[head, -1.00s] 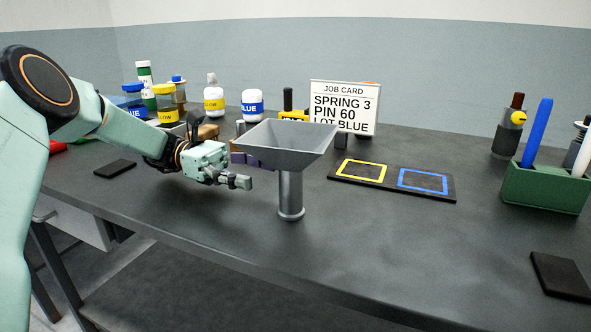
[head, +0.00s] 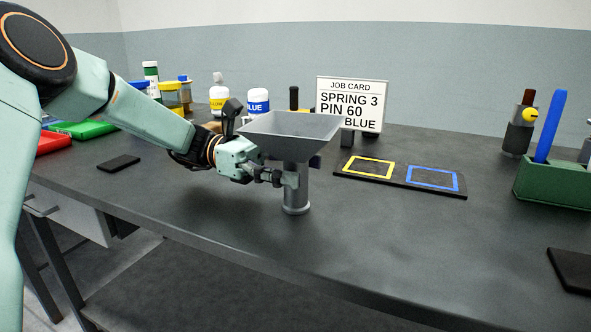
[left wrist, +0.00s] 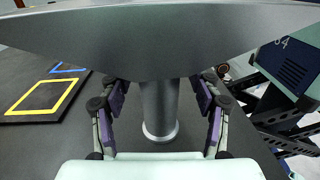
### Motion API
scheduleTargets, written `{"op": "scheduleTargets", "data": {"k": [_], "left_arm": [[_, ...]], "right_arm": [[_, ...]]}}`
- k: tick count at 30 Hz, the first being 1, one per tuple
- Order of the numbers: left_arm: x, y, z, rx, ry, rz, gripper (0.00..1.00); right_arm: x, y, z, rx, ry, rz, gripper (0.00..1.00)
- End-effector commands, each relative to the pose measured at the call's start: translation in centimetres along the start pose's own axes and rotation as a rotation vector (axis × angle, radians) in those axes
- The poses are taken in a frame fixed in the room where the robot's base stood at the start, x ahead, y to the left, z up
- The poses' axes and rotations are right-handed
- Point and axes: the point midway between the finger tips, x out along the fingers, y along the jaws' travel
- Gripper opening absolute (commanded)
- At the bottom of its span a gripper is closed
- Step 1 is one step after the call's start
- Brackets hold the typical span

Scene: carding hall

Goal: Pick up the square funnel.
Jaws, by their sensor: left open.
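The square funnel (head: 290,128) is grey, with a wide square hopper on a round stem, and stands upright on the dark table. My left gripper (head: 283,178) is at the stem, just below the hopper. In the left wrist view the funnel's stem (left wrist: 159,110) stands between the two open fingers of the left gripper (left wrist: 160,100), with a gap on each side. The hopper's underside fills the top of that view. My right gripper is not in view.
A black board with yellow and blue squares (head: 400,176) lies right of the funnel. A job card (head: 350,104) stands behind it. Bottles (head: 258,101) stand at the back left. A green pen holder (head: 555,182) is at the right. The front table area is clear.

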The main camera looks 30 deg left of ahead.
Motion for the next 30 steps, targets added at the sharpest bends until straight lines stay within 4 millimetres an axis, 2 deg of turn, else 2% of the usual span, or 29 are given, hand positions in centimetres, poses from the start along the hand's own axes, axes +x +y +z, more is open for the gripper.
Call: {"op": "scheduleTargets", "data": {"k": [2, 24, 30], "left_arm": [[-0.01, 0.08, 0.01, 0.000, 0.000, 0.000, 0.62], [-0.05, 0.07, 0.01, 0.000, -0.001, 0.000, 0.00], [-0.06, 0.08, 0.08, 0.001, -0.001, 0.000, 0.00]], "right_arm": [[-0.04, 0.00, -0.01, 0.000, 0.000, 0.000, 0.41], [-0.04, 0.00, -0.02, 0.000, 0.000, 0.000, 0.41], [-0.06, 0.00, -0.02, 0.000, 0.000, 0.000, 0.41]]}}
